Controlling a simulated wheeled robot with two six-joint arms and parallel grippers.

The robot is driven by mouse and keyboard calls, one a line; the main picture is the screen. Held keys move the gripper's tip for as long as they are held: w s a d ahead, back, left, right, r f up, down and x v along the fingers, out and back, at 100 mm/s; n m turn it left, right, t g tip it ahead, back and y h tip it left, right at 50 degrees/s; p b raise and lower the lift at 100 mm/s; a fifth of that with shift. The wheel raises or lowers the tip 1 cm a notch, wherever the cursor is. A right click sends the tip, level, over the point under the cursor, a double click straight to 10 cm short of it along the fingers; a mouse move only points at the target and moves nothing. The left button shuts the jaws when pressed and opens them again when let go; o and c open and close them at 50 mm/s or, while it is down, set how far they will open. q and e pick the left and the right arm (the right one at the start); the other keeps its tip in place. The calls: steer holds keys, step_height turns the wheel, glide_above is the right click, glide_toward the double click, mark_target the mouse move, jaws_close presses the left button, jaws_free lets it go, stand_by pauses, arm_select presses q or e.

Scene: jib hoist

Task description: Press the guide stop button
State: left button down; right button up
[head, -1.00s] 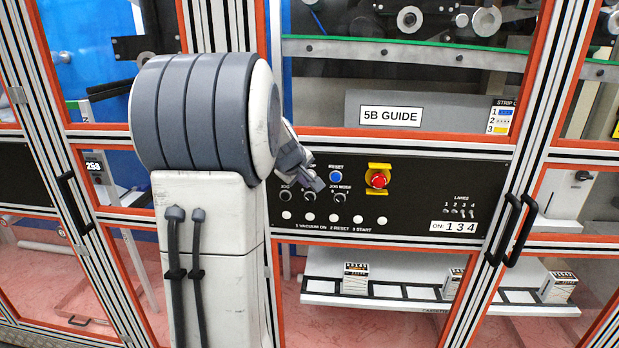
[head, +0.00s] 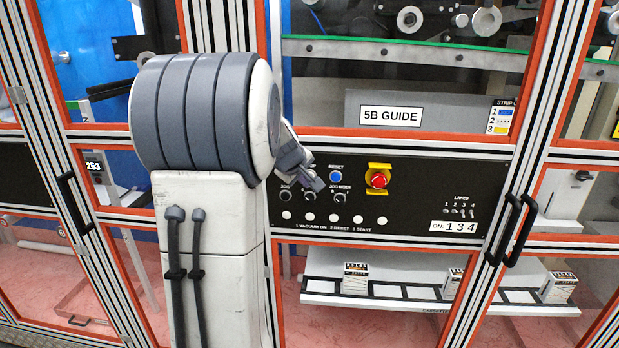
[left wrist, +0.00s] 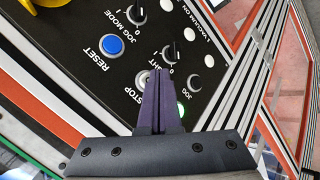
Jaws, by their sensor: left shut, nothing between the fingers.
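The black control panel (head: 420,200) under the "5B GUIDE" sign carries the controls. In the left wrist view the "STOP" label (left wrist: 130,96) is partly covered by my gripper. The round button above it (left wrist: 142,76), pale-rimmed, is partly hidden behind the fingers. My left gripper (left wrist: 158,74) is shut and empty, its tips at that button's right side; whether they touch it I cannot tell. In the head view the left gripper (head: 318,184) is in front of the panel's left part and hides the stop button. My right gripper is not in view.
A blue reset button (left wrist: 111,46) lies beside the stop button, with black knobs (left wrist: 168,52) nearby. A green-lit button (left wrist: 182,109) is partly behind the fingers. A red emergency button (head: 378,180) on a yellow plate sits further right. Black door handles (head: 511,230) stick out.

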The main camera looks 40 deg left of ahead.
arm_select(q)
steer(key=shift+w+a, duration=0.1)
steer(key=shift+w, duration=0.05)
steer(key=shift+w+a, duration=0.15)
steer(key=shift+w, duration=0.05)
stand_by(0.3)
steer(key=shift+w+a, duration=0.2)
steer(key=shift+w, duration=0.2)
stand_by(0.7)
stand_by(0.3)
steer(key=shift+s+d, duration=0.4)
steer(key=shift+s, duration=0.35)
steer(key=s+d, duration=0.1)
steer(key=s+b, duration=0.1)
steer(key=s, duration=0.1)
steer(key=s+d+b, duration=0.1)
steer(key=shift+s+d, duration=0.15)
steer(key=shift+d, duration=0.2)
